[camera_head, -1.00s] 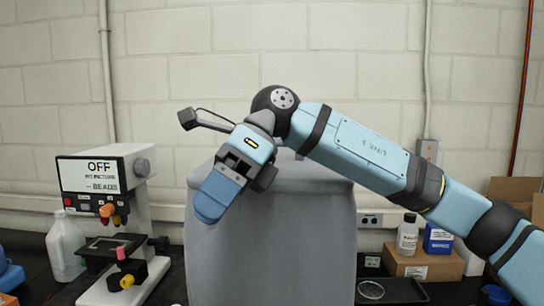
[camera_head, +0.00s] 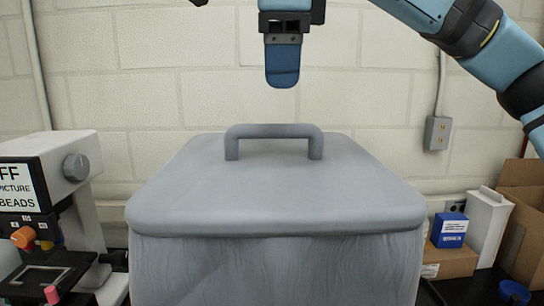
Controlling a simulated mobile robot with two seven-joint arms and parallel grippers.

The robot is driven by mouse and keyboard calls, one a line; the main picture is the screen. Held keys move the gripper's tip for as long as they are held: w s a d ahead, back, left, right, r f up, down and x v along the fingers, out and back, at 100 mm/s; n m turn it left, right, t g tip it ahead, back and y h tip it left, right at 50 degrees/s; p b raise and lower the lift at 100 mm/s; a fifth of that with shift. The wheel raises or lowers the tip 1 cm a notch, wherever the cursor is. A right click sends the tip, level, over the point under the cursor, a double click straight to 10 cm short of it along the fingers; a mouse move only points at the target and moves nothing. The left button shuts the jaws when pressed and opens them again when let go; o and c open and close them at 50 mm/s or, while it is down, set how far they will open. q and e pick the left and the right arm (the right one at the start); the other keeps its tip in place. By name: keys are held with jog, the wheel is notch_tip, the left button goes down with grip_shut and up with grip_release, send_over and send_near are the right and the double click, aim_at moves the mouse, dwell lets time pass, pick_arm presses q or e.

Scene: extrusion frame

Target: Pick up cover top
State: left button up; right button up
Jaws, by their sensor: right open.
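The cover top (camera_head: 275,200) is a grey lid with rounded corners, lying on a large grey bin (camera_head: 275,270). A grey bar handle (camera_head: 272,131) stands up from the middle of the lid. My right gripper (camera_head: 282,68) points down with blue fingers, above the handle and slightly right of its middle. It is open and empty, apart from the handle. The fingers overlap from this angle, so the gap between them is hidden. My left gripper is not in view.
A microscope-like machine (camera_head: 60,200) with coloured knobs stands on the left. On the right are a blue box (camera_head: 450,230), a white carton (camera_head: 489,225) and an open cardboard box (camera_head: 525,230). A pale block wall (camera_head: 160,90) rises behind.

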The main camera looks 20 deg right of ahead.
aim_at(282, 125)
jog(key=x, duration=0.4)
jog(key=shift+w, duration=0.35)
jog(key=shift+f, duration=0.35)
jog(key=x, duration=0.3)
jog(key=p+x, duration=0.1)
jog(key=shift+w+d+f, duration=0.15)
jog(key=shift+d+f, duration=0.15)
jog(key=shift+d, duration=0.05)
jog(key=shift+a, duration=0.1)
jog(key=shift+c, duration=0.5)
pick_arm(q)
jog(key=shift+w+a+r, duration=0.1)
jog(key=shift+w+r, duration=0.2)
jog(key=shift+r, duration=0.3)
pick_arm(e)
grip_shut()
